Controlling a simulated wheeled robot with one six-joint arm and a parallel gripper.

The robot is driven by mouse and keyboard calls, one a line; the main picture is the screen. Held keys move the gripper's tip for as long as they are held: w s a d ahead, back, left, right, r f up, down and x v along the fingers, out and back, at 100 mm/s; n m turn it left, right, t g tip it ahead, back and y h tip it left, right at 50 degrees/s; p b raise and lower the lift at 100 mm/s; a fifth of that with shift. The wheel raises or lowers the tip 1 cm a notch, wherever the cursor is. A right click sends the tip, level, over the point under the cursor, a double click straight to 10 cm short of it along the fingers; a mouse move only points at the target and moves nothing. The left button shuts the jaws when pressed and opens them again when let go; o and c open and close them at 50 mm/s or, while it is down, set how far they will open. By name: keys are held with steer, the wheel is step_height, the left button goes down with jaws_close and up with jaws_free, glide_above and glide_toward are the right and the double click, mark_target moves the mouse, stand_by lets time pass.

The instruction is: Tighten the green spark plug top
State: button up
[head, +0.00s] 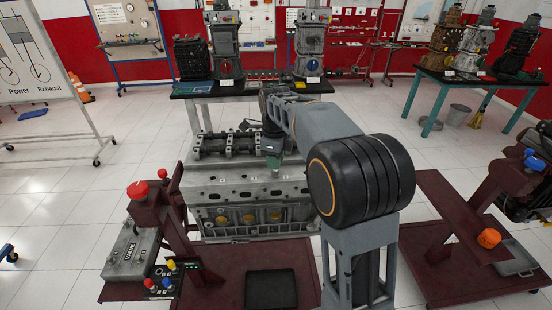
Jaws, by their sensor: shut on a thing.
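The grey engine block (225,187) stands on a dark red trainer stand in the middle of the head view. My gripper (272,148) is over the block's top, right of the dark camshaft parts, pointing down. It is shut on a small dark green piece, the green spark plug top (273,163), which looks upright at the block's top face. My arm crosses in front from the right and hides the block's right end. The jaws are small and dark here, and the plug's lower end and its hole cannot be made out.
A dark camshaft assembly (228,143) lies along the block's rear top, close left of my gripper. A black tray (271,290) sits on the stand's front. A red button (137,189) and a battery (131,252) are at left. Another stand (450,262) is at right.

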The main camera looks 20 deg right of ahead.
stand_by(0.4)
steer(key=o, duration=0.9)
steer(key=shift+o, duration=0.2)
step_height(320, 180, up, 14)
steer(key=shift+f, duration=0.1)
